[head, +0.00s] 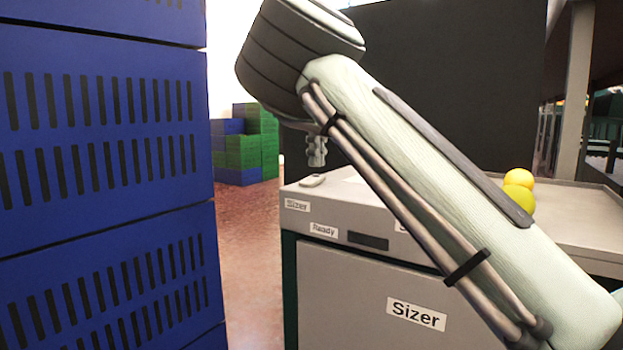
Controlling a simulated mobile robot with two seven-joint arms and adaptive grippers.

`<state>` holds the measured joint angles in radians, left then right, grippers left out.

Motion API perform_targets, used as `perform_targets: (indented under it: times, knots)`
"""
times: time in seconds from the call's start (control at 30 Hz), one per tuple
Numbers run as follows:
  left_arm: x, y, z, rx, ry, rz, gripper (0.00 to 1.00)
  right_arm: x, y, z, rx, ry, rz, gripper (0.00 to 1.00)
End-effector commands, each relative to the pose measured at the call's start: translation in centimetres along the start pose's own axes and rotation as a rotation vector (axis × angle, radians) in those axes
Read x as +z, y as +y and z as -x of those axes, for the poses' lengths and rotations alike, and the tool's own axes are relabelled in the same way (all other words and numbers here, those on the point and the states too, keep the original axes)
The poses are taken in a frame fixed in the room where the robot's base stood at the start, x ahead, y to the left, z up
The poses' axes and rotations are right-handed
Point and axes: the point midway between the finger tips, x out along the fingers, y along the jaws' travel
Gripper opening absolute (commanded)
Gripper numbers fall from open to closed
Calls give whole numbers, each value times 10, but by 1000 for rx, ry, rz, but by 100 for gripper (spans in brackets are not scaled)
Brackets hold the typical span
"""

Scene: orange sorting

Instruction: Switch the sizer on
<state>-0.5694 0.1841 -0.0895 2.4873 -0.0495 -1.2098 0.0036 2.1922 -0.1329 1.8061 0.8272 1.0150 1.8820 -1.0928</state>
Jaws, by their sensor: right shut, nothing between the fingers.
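The sizer is a grey cabinet (345,295) with a large "Sizer" label (416,313) on its front. Near its top left corner lies a small light-coloured piece (312,181), possibly the switch; its position cannot be read. Below it are small labels, "Sizer" (297,204) and "Ready" (324,230), and a dark panel (368,240). My right gripper (317,162) is shut and empty, and hangs just above the small piece. I cannot tell whether they touch. My right arm crosses in front and hides part of the sizer top. My left gripper is out of view.
Stacked blue crates (105,130) fill the left side. Green and blue crates (245,150) stand farther back. Open floor (250,250) lies between the crates and sizer.

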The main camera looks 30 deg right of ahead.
Motion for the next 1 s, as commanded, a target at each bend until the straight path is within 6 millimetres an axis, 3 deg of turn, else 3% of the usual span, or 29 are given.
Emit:
perform_targets:
  times: [1.0]
  knots:
    - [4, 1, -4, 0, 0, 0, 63, 0, 0, -8, 0, 0, 0, 0]
